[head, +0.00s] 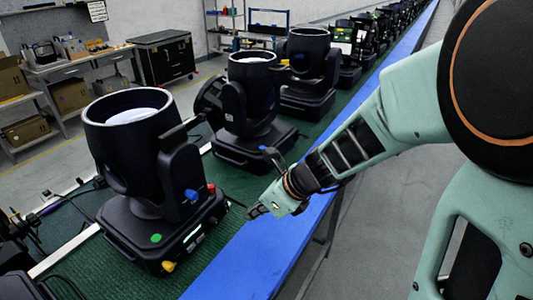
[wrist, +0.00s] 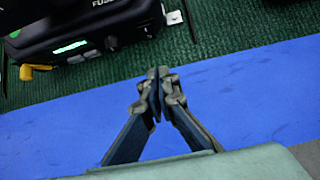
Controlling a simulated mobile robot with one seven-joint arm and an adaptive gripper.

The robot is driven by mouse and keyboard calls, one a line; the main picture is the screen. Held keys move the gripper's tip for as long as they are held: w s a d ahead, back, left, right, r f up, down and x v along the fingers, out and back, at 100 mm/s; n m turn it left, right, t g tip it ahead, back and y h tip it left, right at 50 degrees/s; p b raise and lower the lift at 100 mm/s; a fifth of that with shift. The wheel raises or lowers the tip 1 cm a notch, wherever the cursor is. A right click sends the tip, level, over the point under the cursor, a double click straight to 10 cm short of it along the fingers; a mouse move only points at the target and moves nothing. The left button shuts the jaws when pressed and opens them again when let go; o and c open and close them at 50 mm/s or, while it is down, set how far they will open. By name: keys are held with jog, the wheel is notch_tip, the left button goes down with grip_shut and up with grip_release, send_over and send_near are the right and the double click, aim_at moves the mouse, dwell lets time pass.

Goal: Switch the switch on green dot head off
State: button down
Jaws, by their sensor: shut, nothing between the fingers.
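The green dot head is a black moving-head light (head: 130,145) at the left of the head view, upright on a green surface. A round green dot (head: 156,238) marks its base. I cannot tell which is the switch. In the wrist view the base (wrist: 80,30) is at the upper left, with the yellow part (wrist: 35,71) at its corner. My gripper (head: 256,211) is shut and empty, right of the base and apart from it; its fingertips (wrist: 158,78) also show in the wrist view.
More black heads (head: 252,105) stand in a row behind it. A blue strip (head: 262,240) runs along the surface's near edge, under my gripper. Cables lie at the left. A workbench (head: 75,65) and a black chest (head: 165,58) stand at the back left.

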aim_at(226, 208)
jog(key=a, duration=0.1)
jog(key=w+a+f, duration=0.2)
jog(key=shift+a, duration=0.15)
jog(key=shift+w+a+f+p, duration=0.15)
jog(key=shift+w+a+p, duration=0.2)
jog(key=shift+a, duration=0.3)
jog(key=shift+f+b, duration=0.25)
jog(key=shift+b, duration=0.55)
jog(key=b, duration=0.3)
jog(key=shift+w+a+f+t+y, duration=0.2)
jog(key=shift+t+y, duration=0.1)
jog(key=shift+y, duration=0.1)
jog(key=shift+s+b, duration=0.1)
jog(key=shift+b, duration=0.45)
jog(key=shift+a+r, duration=0.1)
jog(key=shift+a, duration=0.05)
